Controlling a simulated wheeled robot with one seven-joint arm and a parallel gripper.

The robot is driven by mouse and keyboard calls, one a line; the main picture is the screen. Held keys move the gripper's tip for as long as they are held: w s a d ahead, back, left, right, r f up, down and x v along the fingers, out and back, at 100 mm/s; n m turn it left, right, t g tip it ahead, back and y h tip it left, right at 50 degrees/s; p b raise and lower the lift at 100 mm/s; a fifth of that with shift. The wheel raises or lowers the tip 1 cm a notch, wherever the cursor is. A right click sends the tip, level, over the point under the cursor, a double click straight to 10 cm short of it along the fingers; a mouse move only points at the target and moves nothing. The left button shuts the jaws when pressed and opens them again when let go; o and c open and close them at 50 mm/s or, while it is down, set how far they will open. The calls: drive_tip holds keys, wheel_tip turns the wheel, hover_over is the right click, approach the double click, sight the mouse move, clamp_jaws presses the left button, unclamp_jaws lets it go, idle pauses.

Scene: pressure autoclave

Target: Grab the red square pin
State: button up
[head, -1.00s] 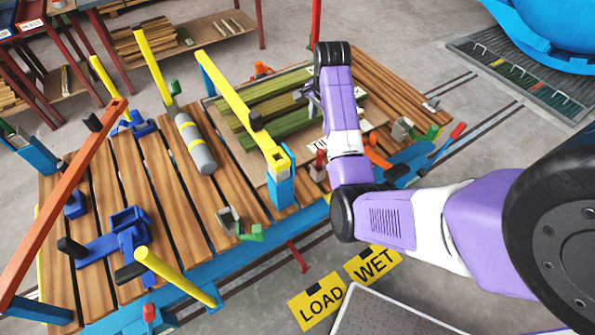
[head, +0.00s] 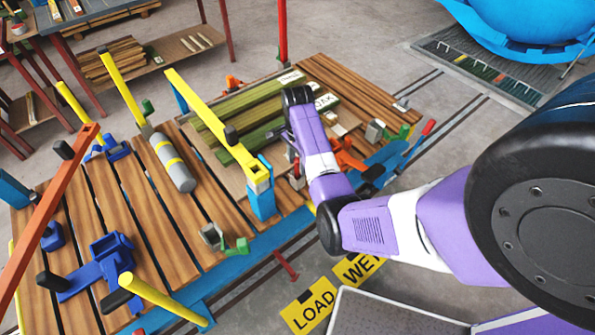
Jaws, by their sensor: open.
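A small upright red piece (head: 297,167), which looks like the red square pin, stands at the near edge of the slatted cart, just right of the blue post. My arm partly covers it, and its exact shape is too small to tell. My gripper (head: 289,140) shows only as a small grey part at the left side of my purple wrist. It is open, just above and beside the red piece, with no contact visible. Its fingertips are mostly hidden.
The wooden cart (head: 190,240) carries green boards (head: 245,108), a grey cylinder (head: 173,163) and a yellow bar (head: 213,125) ending on a blue post (head: 262,200) close to my gripper. Another red pin (head: 286,265) sticks out below the cart's near edge. An orange clamp (head: 347,155) is right of my wrist.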

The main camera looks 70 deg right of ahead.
clamp_jaws()
idle(1.4)
